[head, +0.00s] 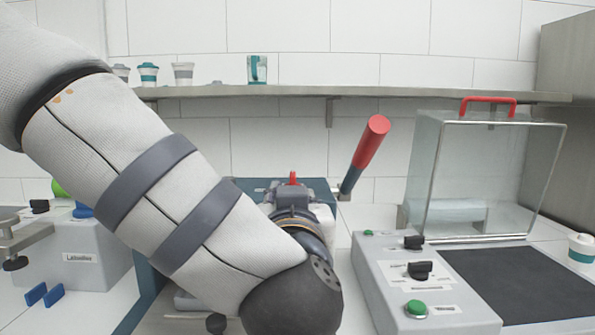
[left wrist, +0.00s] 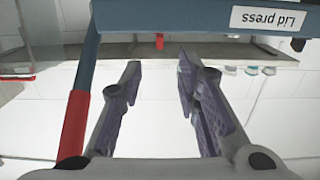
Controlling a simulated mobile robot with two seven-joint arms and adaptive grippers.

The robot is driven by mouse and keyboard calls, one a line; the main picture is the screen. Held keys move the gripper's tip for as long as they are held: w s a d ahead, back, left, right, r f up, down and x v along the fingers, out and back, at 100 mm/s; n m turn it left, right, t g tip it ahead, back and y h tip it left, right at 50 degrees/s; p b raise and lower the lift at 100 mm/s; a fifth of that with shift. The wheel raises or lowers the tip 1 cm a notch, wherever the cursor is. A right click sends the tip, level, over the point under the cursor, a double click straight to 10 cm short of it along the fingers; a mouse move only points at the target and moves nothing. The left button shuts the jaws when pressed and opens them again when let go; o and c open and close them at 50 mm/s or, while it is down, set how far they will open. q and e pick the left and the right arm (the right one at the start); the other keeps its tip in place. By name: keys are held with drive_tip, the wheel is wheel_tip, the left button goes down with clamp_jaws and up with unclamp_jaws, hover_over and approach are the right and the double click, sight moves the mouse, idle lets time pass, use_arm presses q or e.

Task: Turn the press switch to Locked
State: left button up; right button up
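The lid press shows in the left wrist view by its "Lid press" label (left wrist: 275,18) on a blue frame. In the head view, its lever (head: 365,155), with a red grip, leans up to the right. My left arm covers much of the press. A grey panel to its right has a rear black knob (head: 413,242) and a front black knob (head: 420,270). Their labels are too small to read, so I cannot tell whether either is the press switch. My left gripper (left wrist: 162,85) is open and empty, its fingers apart. My right gripper is not in view.
A clear box with a red handle (head: 488,104) stands behind a black mat (head: 520,282) at right. A green button (head: 417,308) is on the panel. A labelled grey box (head: 85,265) stands at left. Cups stand on the back shelf (head: 300,91); another cup (head: 581,250) is far right.

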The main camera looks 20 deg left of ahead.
sight(293, 178)
use_arm(q)
drive_tip(key=x, duration=1.1)
drive_tip(key=shift+w+r, duration=0.1)
drive_tip(key=shift+r, duration=0.2)
clamp_jaws()
